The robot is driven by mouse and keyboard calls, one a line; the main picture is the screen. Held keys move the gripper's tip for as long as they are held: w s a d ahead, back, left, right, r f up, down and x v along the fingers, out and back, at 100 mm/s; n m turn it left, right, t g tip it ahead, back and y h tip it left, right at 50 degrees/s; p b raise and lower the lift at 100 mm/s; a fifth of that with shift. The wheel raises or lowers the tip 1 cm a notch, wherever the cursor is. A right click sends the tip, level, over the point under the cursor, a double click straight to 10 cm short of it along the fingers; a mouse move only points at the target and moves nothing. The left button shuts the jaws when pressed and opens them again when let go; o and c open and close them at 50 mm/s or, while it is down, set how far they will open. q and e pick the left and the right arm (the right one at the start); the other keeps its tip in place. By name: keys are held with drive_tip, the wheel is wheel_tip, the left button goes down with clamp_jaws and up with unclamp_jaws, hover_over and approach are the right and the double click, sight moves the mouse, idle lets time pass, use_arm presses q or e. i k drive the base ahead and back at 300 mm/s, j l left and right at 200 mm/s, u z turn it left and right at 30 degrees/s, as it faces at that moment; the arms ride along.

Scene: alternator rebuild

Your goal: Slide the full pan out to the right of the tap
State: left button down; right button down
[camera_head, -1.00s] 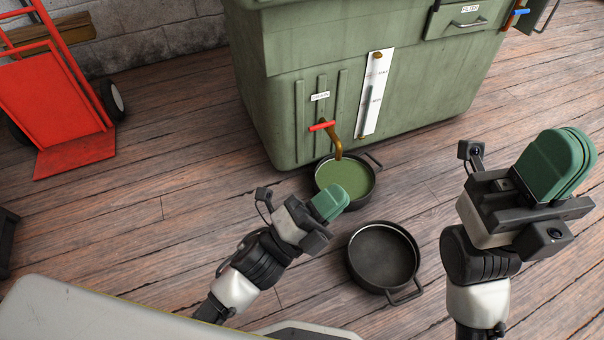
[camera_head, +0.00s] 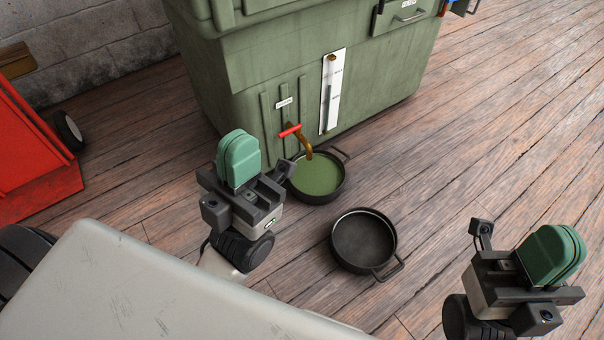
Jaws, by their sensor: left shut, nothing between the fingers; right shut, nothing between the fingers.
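The full pan (camera_head: 318,178) holds green liquid and sits on the floor under the tap (camera_head: 302,140), which has a red handle and a brass spout on the green tank. An empty black pan (camera_head: 362,240) stands on the floor to the front right of it, apart from it. My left gripper (camera_head: 238,158) is shut and empty, left of the full pan, and in the picture its camera bracket comes close to the pan's left rim. My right gripper (camera_head: 552,255) is shut and empty at the lower right, away from both pans.
The green tank (camera_head: 225,85) with a white gauge strip (camera_head: 331,92) stands behind the pans. A red hand truck (camera_head: 30,150) is at the left. The wooden floor (camera_head: 480,140) right of the pans is clear.

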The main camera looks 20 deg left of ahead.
sight(320, 180)
drive_tip(key=j+z, duration=0.35)
drive_tip(key=j, duration=0.85)
drive_tip(key=j+z, duration=0.3)
drive_tip(key=j, duration=0.9)
drive_tip(key=i+j, duration=0.1)
drive_tip(key=j, duration=0.75)
drive_tip(key=i+j, duration=0.1)
drive_tip(key=j, duration=0.75)
drive_tip(key=z, duration=0.05)
